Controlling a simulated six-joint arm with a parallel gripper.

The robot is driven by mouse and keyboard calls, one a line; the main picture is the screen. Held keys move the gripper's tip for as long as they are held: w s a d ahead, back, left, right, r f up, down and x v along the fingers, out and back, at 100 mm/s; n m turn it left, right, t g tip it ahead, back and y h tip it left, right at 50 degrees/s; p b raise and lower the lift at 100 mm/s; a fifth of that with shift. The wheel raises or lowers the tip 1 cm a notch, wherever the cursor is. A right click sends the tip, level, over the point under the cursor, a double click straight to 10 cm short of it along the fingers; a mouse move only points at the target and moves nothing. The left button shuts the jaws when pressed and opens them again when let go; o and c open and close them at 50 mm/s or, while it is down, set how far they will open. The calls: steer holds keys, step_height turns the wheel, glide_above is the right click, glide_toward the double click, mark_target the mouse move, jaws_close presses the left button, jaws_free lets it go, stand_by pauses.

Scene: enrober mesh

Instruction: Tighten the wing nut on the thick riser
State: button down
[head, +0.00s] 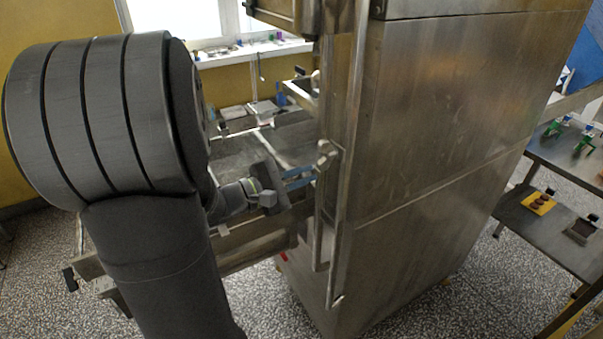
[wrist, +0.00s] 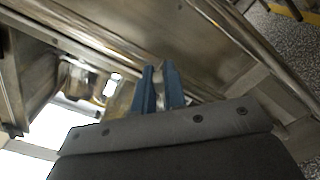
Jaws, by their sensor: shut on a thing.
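My gripper (wrist: 160,88) shows in the wrist view with its two blue fingers nearly parallel and close together. It is shut on a small shiny metal piece, which looks like the wing nut (wrist: 159,76); the fingers hide most of its shape. In the head view my gripper (head: 302,179) reaches in at the left edge of the steel cabinet, its blue fingertips partly lost behind the upright there. I cannot tell which of the metal bars around the fingers is the thick riser.
The tall steel cabinet (head: 440,120) stands just right of my gripper. An upright post with a metal fitting (head: 326,153) runs along its edge. A side table (head: 560,165) is at the right. A windowsill (head: 250,52) with small items is at the back.

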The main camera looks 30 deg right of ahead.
steer(key=shift+s+f+m, duration=0.1)
steer(key=shift+f+m, duration=0.2)
steer(key=shift+m, duration=1.2)
steer(key=shift+s+f+m, duration=0.1)
steer(key=shift+f+m, duration=0.2)
steer(key=shift+m, duration=1.2)
steer(key=shift+s+f+m, duration=0.1)
steer(key=shift+f+m, duration=0.2)
steer(key=shift+m, duration=1.2)
steer(key=shift+w, duration=0.1)
steer(key=c, duration=1.5)
jaws_free()
steer(key=shift+r, duration=0.1)
steer(key=a, duration=1.7)
steer(key=shift+a, duration=0.25)
steer(key=shift+d, duration=0.15)
